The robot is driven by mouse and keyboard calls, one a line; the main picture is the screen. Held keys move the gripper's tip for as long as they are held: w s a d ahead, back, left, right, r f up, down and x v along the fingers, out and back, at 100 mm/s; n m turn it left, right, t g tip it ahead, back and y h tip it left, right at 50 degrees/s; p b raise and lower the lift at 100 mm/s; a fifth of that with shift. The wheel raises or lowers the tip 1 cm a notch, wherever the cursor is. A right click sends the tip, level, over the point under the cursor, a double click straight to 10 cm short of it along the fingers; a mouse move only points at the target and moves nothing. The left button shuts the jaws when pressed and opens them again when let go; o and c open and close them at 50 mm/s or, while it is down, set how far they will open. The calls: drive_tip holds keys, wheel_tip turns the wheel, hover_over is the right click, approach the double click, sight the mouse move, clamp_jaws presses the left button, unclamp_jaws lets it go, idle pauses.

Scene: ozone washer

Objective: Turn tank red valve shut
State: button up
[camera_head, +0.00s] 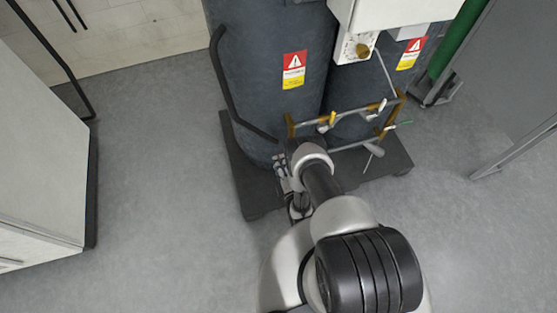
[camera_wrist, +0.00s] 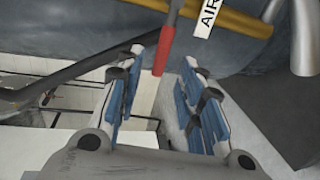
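The red valve handle (camera_wrist: 165,45) shows at the top middle of the wrist view, hanging down from beside a brass-coloured pipe. My gripper (camera_wrist: 162,62) is open, with blue-padded fingers on either side of the handle's lower end in the picture. I see no finger touching it, and I cannot tell the depth between them. In the head view my gripper (camera_head: 283,172) is low in front of the left dark tank (camera_head: 262,80). I cannot make out the red handle there; my arm covers that part of the piping.
A white label reading AIR (camera_wrist: 208,18) hangs beside the handle. The tanks stand on a dark base (camera_head: 251,200). A white cabinet (camera_head: 40,150) stands at left, with clear floor (camera_head: 165,170) between.

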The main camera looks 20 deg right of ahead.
drive_tip(key=s, duration=0.2)
drive_tip(key=s+r, duration=0.1)
drive_tip(key=s, duration=0.1)
drive_tip(key=shift+s, duration=0.2)
idle(0.3)
